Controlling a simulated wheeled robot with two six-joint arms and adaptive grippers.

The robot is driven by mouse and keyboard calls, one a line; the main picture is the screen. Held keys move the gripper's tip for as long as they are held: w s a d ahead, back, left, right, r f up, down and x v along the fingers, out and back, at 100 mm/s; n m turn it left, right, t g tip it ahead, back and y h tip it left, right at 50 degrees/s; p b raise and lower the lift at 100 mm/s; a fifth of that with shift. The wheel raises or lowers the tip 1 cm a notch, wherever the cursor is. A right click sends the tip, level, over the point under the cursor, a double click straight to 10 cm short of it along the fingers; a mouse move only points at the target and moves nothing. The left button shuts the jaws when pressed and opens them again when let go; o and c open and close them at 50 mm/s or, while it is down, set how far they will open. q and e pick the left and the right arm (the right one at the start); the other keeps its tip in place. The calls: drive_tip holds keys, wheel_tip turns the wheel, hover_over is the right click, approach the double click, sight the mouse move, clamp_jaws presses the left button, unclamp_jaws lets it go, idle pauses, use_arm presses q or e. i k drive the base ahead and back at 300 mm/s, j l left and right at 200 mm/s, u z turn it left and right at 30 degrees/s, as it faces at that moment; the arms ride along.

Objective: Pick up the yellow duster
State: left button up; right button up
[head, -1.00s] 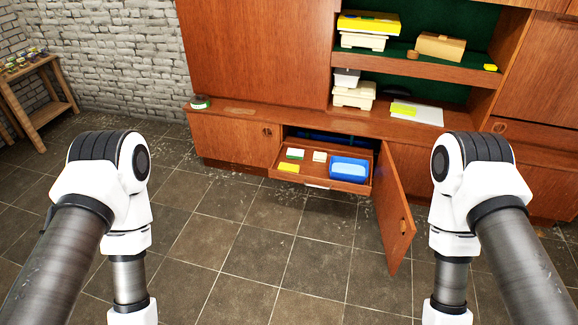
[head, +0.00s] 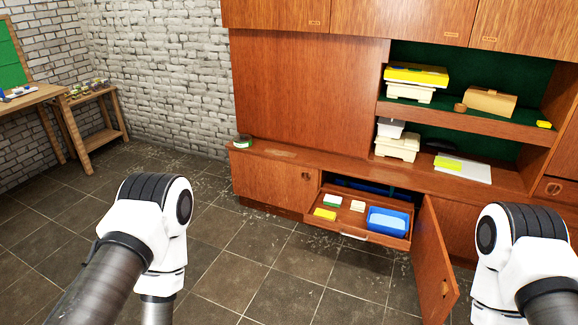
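Several yellow things show, and I cannot tell for certain which is the duster. A flat yellow piece (head: 325,214) lies at the front left of the pulled-out drawer (head: 347,235). Another flat yellow piece (head: 447,163) lies on a pale sheet on the counter. A small yellow block (head: 543,124) sits at the right end of the upper shelf. A large yellow box (head: 416,74) rests on a white container on that shelf. Both my arms are in front, left and right, well short of the cabinet. Neither gripper shows in the view.
An open cabinet door (head: 433,262) juts out right of the drawer. The drawer also holds a blue container (head: 389,221) and small pale items. A wooden bench (head: 97,120) stands at the left wall.

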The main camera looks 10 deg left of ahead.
sight(324, 214)
drive_tip(key=i+l+u, duration=0.2)
drive_tip(key=u, duration=0.3)
drive_tip(key=i+l+u, duration=0.3)
drive_tip(key=u, duration=0.2)
drive_tip(key=i+l, duration=0.4)
drive_tip(key=i+l+u, duration=0.1)
drive_tip(key=i+l, duration=0.3)
drive_tip(key=l, duration=0.15)
drive_tip(key=i+l, duration=0.35)
drive_tip(key=i+l+u, duration=0.1)
drive_tip(key=i+l, duration=0.25)
drive_tip(key=l, duration=0.25)
drive_tip(key=i+l, duration=0.4)
drive_tip(key=l, duration=0.15)
